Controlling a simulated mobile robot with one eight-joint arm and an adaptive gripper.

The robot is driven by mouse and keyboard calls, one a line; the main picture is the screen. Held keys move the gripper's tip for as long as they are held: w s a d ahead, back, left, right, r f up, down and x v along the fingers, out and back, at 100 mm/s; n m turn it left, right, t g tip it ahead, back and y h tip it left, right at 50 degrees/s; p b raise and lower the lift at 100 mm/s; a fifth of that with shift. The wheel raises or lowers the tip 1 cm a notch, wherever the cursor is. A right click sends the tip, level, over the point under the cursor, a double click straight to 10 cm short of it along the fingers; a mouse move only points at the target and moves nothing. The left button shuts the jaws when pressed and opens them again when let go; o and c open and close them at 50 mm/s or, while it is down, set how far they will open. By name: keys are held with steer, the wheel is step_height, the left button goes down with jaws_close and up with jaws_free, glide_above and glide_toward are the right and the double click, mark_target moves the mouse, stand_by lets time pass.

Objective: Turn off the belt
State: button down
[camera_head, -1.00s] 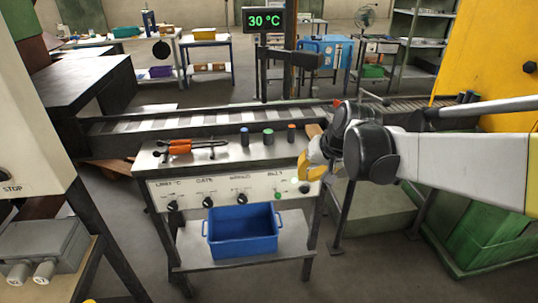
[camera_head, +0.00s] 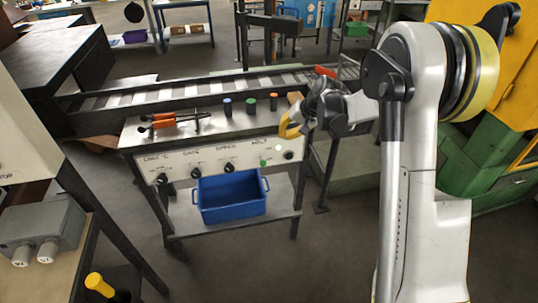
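The control panel (camera_head: 215,158) is the white front of a steel bench, with handwritten labels. Its right end has the belt label (camera_head: 262,142), a green button (camera_head: 264,162), a small pale lamp (camera_head: 278,147) that looks lit, and a black knob (camera_head: 289,155). The belt (camera_head: 180,91) is a slatted conveyor behind the bench; one still view does not tell its motion. My gripper (camera_head: 290,126), with yellow fingers, is at the bench's right end, just above the knob and seemingly apart from it. Its finger gap is not clear.
Several black knobs, one of them the speed knob (camera_head: 229,166), run along the panel. Orange-handled tongs (camera_head: 170,121) and coloured cylinders (camera_head: 250,104) lie or stand on the benchtop. A blue bin (camera_head: 231,200) sits on the shelf below. A grey box (camera_head: 40,232) is at left.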

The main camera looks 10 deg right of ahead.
mark_target(262, 161)
steer(key=b+x, duration=0.3)
steer(key=x, duration=0.7)
steer(key=shift+w+a+f, duration=0.1)
steer(key=shift+f, duration=0.2)
steer(key=f, duration=0.1)
steer(key=s+a+b, duration=0.1)
steer(key=f, duration=0.1)
steer(key=shift+s+a+f+b, duration=0.25)
steer(key=shift+a+f+b, duration=0.05)
steer(key=shift+a, duration=0.05)
steer(key=shift+s+f+t+b, duration=0.4)
steer(key=shift+f+t+b, duration=0.05)
steer(key=shift+t+b, duration=0.3)
steer(key=shift+s+f+b, duration=0.15)
steer(key=shift+f+b, duration=0.1)
steer(key=shift+b, duration=0.1)
steer(key=shift+s+f+b, duration=0.3)
steer(key=shift+f+b, duration=0.5)
steer(key=shift+f, duration=0.15)
steer(key=shift+s+f+b, duration=0.3)
steer(key=shift+f+b, duration=0.5)
steer(key=shift+f, duration=0.15)
